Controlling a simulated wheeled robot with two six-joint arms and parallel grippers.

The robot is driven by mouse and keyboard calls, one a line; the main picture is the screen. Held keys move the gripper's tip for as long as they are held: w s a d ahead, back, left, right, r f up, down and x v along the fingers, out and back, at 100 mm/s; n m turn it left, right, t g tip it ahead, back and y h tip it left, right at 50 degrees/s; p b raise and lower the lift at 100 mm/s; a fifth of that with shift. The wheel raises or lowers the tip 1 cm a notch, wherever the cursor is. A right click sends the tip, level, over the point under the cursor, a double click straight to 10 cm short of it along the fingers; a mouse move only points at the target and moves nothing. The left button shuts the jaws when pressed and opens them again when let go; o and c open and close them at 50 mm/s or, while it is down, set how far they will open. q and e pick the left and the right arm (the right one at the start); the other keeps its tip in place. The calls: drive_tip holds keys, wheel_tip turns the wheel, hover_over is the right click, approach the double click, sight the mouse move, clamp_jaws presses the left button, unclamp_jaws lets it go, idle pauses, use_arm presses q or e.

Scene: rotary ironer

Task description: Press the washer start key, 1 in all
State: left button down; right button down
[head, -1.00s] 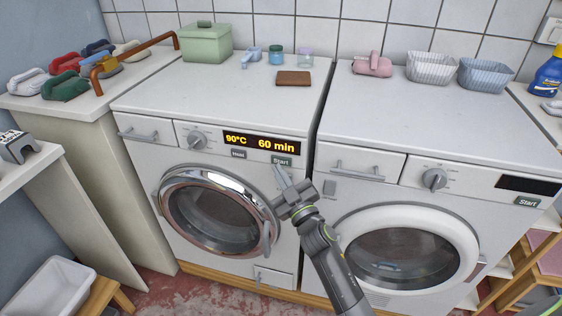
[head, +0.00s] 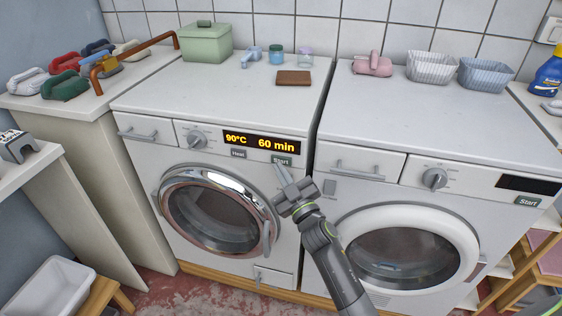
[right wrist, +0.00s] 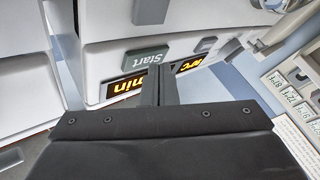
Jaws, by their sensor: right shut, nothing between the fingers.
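The left machine (head: 180,205) has a chrome-ringed door and a lit display (head: 262,143) reading 90°C and 60 min. Its Start key (head: 282,160) is a small dark green-grey key below the display. My right gripper (head: 279,170) is shut and empty, with its tips just below that key. In the right wrist view the shut fingers (right wrist: 158,75) point at the panel beside the Start key (right wrist: 147,57). I cannot tell whether they touch it. My left gripper is not in view.
A Heat key (head: 238,154) sits left of the Start key, and a dial (head: 197,140) further left. The right machine (head: 395,175) has a dark display (head: 527,184) and its own Start key (head: 528,201). A green box (head: 207,44) and small jars stand on the left top.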

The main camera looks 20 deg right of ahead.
drive_tip(key=shift+w, duration=0.1)
idle(0.4)
drive_tip(key=shift+w+d, duration=0.25)
drive_tip(key=shift+w, duration=0.05)
idle(0.4)
drive_tip(key=shift+s, duration=0.15)
drive_tip(key=shift+s+a+p, duration=0.35)
drive_tip(key=shift+s+a, duration=0.1)
drive_tip(key=shift+s, duration=0.15)
